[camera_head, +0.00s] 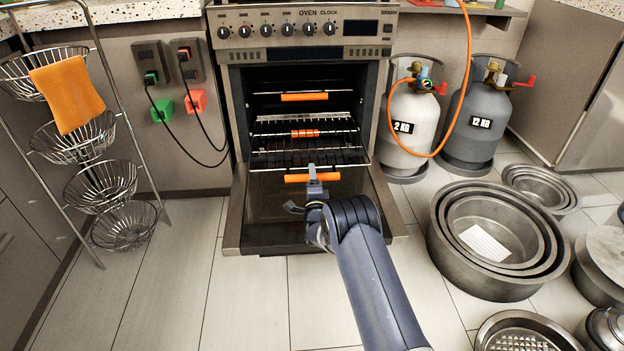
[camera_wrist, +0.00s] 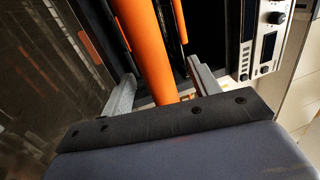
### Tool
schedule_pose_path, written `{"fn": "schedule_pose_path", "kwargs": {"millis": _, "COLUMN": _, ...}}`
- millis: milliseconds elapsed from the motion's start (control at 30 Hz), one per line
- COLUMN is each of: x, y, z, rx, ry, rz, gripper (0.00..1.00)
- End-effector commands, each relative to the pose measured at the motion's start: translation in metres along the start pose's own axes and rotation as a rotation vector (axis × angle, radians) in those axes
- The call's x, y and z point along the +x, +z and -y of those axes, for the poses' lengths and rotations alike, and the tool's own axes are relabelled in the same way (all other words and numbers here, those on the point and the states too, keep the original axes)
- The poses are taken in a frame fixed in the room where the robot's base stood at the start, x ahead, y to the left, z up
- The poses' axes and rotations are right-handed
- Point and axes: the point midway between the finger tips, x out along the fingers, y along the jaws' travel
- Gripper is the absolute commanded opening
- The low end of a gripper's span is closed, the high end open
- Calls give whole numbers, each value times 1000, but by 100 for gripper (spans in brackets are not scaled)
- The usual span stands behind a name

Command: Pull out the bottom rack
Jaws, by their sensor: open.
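The oven (camera_head: 302,60) has its door (camera_head: 275,215) folded down. The bottom rack (camera_head: 268,168) is inside near the mouth of the oven, with an orange handle (camera_head: 331,177) along its front. My gripper (camera_head: 313,172) is at the middle of this handle, above the lowered door. In the wrist view the orange handle (camera_wrist: 147,45) runs between my two open fingers, with a gap seen on each side. Whether a finger touches it I cannot tell. My gripper hides a small part of the handle in the head view.
A middle rack handle (camera_head: 305,133) and a top rack handle (camera_head: 304,97) are above. Gas cylinders (camera_head: 408,125) stand right of the oven. Nested round pans (camera_head: 440,245) lie on the floor at right. A wire basket stand (camera_head: 75,140) is at left. Floor left of the door is clear.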

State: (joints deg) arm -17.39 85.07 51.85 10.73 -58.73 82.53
Motion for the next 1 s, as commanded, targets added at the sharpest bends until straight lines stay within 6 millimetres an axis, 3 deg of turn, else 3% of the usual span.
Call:
{"fn": "schedule_pose_path", "kwargs": {"millis": 267, "x": -3, "y": 0, "z": 1, "rx": 0, "ry": 0, "rz": 0, "gripper": 58}}
{"fn": "schedule_pose_path", "kwargs": {"millis": 1000, "x": -69, "y": 0, "z": 0, "rx": 0, "ry": 0, "rz": 0, "gripper": 58}}
